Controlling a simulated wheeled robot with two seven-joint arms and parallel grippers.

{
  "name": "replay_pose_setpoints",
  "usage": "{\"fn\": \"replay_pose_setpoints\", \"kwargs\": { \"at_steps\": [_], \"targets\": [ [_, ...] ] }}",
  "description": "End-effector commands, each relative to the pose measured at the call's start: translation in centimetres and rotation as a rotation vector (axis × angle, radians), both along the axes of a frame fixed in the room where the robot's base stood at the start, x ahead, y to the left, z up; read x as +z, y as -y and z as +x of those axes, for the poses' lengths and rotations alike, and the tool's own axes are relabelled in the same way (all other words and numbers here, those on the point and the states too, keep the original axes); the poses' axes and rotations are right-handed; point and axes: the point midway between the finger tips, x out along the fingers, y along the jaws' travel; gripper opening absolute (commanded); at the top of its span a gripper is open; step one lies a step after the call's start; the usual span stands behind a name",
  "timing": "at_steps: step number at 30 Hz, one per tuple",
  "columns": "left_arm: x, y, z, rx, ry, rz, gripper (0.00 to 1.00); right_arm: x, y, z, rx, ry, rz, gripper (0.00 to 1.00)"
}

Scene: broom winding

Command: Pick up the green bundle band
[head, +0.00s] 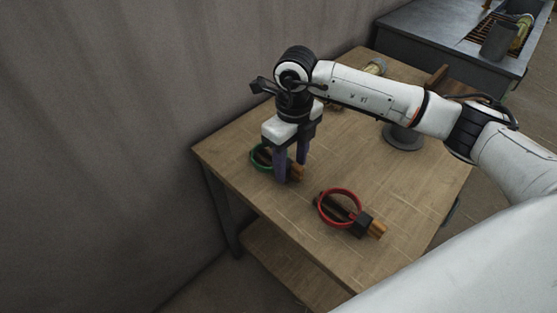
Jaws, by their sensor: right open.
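The green bundle band (256,163) lies on the wooden table (230,142) near its left corner, around or beside a dark piece with a wooden end (298,172). My right gripper (289,174) points down right over it, its two dark fingers apart at the band's right side. The fingers and palm hide part of the band, so I cannot tell whether they touch it. My left gripper is not in view.
A red band (323,213) lies to the right on the table with a dark piece and a wooden-ended block (376,229). A round dark base (403,138) stands further back. A grey bench (405,38) is at the back right. A wall (100,130) runs close along the left.

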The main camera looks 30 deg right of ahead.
Motion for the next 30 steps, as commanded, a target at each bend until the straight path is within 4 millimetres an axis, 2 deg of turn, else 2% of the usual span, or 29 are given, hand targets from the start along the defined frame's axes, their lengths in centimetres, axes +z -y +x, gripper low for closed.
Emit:
{"fn": "replay_pose_setpoints", "kwargs": {
  "at_steps": [8,15,16,24,26,30],
  "targets": [
    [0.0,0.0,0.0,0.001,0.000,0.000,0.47,-0.3,0.0,0.0,0.001,0.001,0.000,0.45],
    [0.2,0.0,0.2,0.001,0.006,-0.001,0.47,-0.3,0.0,0.0,0.001,0.001,0.000,0.05],
    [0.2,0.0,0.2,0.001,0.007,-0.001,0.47,-0.3,0.0,0.0,0.000,0.001,0.000,0.02],
    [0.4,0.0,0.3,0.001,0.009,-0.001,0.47,0.1,0.0,0.1,0.000,0.003,0.001,0.02],
    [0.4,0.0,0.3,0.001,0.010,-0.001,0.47,0.7,0.0,0.1,0.000,0.004,0.000,0.02],
    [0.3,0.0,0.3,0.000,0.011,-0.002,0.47,3.3,-0.1,0.2,0.000,0.007,0.000,0.02]
  ]
}}
